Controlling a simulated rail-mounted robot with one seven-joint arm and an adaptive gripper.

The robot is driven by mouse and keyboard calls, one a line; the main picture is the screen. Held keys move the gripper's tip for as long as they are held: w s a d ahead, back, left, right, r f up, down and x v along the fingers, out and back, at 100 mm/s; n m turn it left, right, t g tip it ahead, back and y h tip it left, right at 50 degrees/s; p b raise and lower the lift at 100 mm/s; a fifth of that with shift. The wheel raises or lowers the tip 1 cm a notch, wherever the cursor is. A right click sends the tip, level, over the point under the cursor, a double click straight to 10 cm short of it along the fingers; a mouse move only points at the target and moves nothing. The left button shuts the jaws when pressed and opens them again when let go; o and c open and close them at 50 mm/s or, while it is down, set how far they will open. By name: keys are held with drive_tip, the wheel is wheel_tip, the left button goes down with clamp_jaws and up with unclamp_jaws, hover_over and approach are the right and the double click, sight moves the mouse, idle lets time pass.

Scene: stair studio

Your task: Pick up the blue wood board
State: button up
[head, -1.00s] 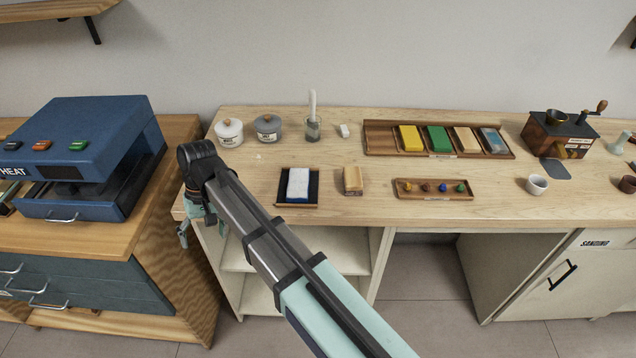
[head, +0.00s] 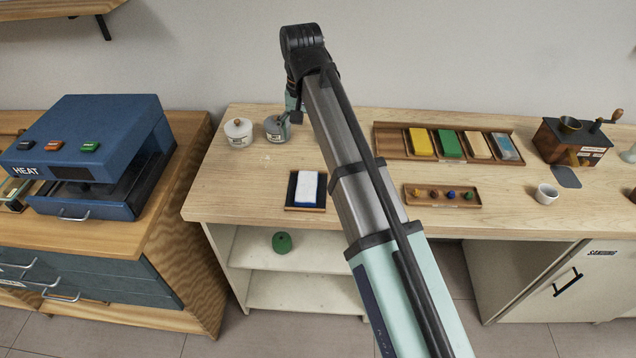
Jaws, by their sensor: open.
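A wooden rack (head: 391,141) at the back of the light wood bench holds a row of boards: yellow (head: 422,142), green (head: 449,144), plain wood (head: 477,145) and, at the right end, a blue-grey board (head: 505,147). A white block with a blue lower edge (head: 307,186) lies on a dark, wood-rimmed tray (head: 291,190) nearer the front. My gripper (head: 293,108) is raised over the back left of the bench, left of the rack. It is open and well apart from the boards. My arm's wrist hides much of it.
A small peg tray (head: 441,205), a white cup (head: 546,194) and a wooden grinder (head: 573,141) are to the right. A blue heat press (head: 90,150) stands on the left cabinet.

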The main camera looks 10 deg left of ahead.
drive_tip(key=p, duration=0.3)
hover_over(307, 186)
wheel_tip(307, 186, down, 12)
drive_tip(key=shift+w, duration=0.15)
drive_tip(key=shift+f+p, duration=1.1)
drive_tip(key=shift+f, duration=1.5)
drive_tip(key=c, duration=1.3)
